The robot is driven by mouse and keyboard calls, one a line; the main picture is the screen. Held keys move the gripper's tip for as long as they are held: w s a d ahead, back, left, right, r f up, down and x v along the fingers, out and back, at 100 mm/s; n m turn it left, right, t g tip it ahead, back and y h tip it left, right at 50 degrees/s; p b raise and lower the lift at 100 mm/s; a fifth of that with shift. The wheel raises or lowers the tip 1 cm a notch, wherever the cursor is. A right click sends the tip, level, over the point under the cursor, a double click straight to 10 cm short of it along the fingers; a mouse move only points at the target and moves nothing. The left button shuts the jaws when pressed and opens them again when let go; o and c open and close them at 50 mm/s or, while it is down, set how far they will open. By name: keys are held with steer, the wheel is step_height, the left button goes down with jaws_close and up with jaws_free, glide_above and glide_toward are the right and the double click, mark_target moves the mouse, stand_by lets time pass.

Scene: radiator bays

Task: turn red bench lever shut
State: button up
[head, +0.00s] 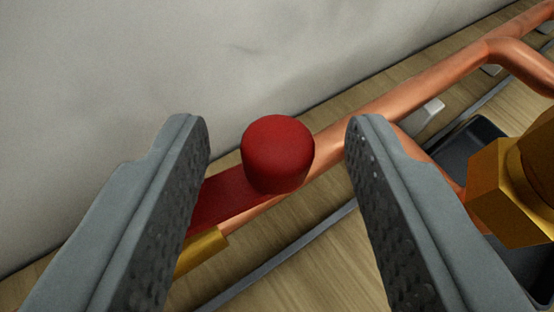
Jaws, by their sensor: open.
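The red lever (232,196) shows in the head view as a flat red arm with a round red knob (277,153) at its end. The arm runs down and left from the knob and goes behind my left finger, so its pivot is hidden. My gripper (278,135) is open, with one finger on each side of the knob. Gaps show between the knob and both fingers, wider on the right. I cannot tell how deep the knob sits between them. A brass fitting (203,252) shows below the lever arm, partly hidden by the left finger.
A copper pipe (430,87) runs along the wall (120,70) to the upper right, with a branch bending off it. A large brass hex fitting (508,190) stands close to my right finger. A dark tray (472,142) lies behind it. Wooden boards (305,262) lie below.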

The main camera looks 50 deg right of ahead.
steer(key=v, duration=1.7)
steer(key=shift+a, duration=0.1)
